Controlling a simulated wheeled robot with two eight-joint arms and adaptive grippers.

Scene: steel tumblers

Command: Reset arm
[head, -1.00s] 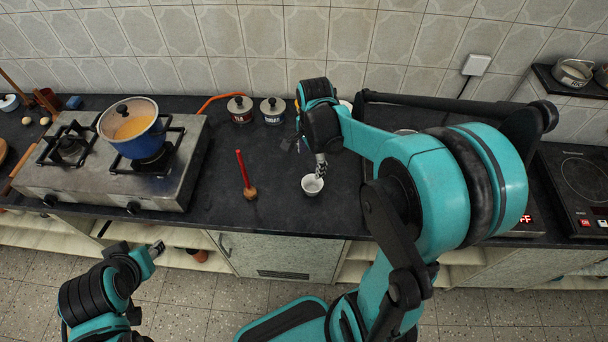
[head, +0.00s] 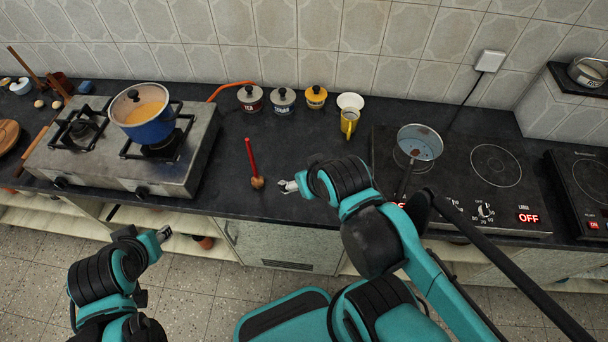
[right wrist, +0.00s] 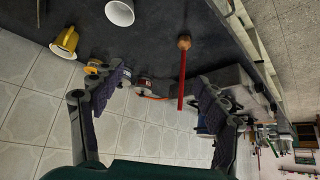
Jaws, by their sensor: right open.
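My right gripper (head: 287,187) is open and empty above the front of the dark counter, pointing left. In the right wrist view its two fingers (right wrist: 160,78) are spread with nothing between the pads; a red-handled wooden utensil (right wrist: 183,75) shows beyond them. In the head view that utensil (head: 252,160) stands left of the gripper, apart from it. My left gripper (head: 163,235) hangs in front of the counter, below the stove; its fingers are too small to judge.
A blue pot (head: 145,118) sits on the gas stove (head: 100,165) at left. A saucepan (head: 420,142) stands on the cooktop at right.

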